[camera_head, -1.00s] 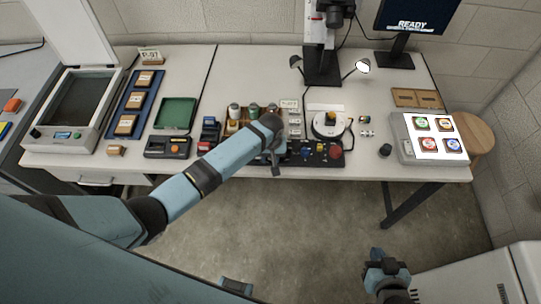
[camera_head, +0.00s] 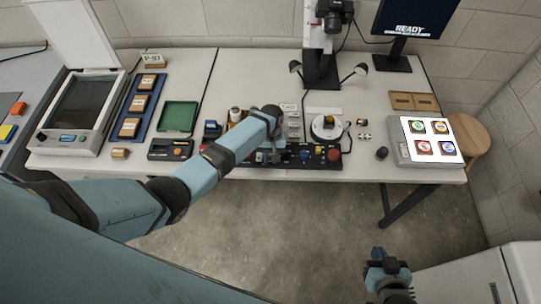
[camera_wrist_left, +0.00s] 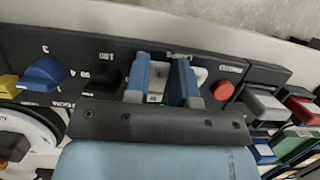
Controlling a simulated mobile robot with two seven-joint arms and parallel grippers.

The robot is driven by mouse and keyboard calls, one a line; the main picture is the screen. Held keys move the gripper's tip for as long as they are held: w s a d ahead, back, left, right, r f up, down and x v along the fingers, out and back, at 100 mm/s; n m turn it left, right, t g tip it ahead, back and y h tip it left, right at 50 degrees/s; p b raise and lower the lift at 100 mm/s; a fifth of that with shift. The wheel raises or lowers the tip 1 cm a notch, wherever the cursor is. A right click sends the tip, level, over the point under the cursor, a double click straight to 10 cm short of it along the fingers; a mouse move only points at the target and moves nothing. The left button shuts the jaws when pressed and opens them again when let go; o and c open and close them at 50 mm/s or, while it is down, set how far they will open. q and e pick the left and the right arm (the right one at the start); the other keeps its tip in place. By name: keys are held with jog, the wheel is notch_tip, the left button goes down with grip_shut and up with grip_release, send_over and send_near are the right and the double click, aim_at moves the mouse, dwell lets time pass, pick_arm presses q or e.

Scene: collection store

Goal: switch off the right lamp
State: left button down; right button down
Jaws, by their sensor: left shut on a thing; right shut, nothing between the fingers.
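The right lamp (camera_head: 361,70) stands right of the column on the table, and its head is dark. The left lamp (camera_head: 295,66) is dark too. My left gripper (camera_head: 272,157) reaches down onto the left part of the black control panel (camera_head: 297,160). In the left wrist view, its two blue fingers (camera_wrist_left: 160,84) are shut on a small switch (camera_wrist_left: 157,86) below an upside-down label that seems to read LAMPS. The fingers mostly hide the switch. My right gripper (camera_head: 377,254) is shut and empty, low in front of the table.
On the panel, a red button (camera_wrist_left: 223,90) lies right of the fingers and a blue knob (camera_wrist_left: 44,73) left. A round white turntable (camera_head: 326,132) stands behind the panel. A lit light box (camera_head: 432,139) sits at the right, a scanner (camera_head: 78,112) at the left.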

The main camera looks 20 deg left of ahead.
pick_arm(q)
jog(key=c, duration=1.2)
grip_release()
jog(key=shift+c, duration=0.2)
jog(key=v, duration=1.4)
jog(key=shift+b, duration=0.35)
jog(key=shift+f, duration=0.1)
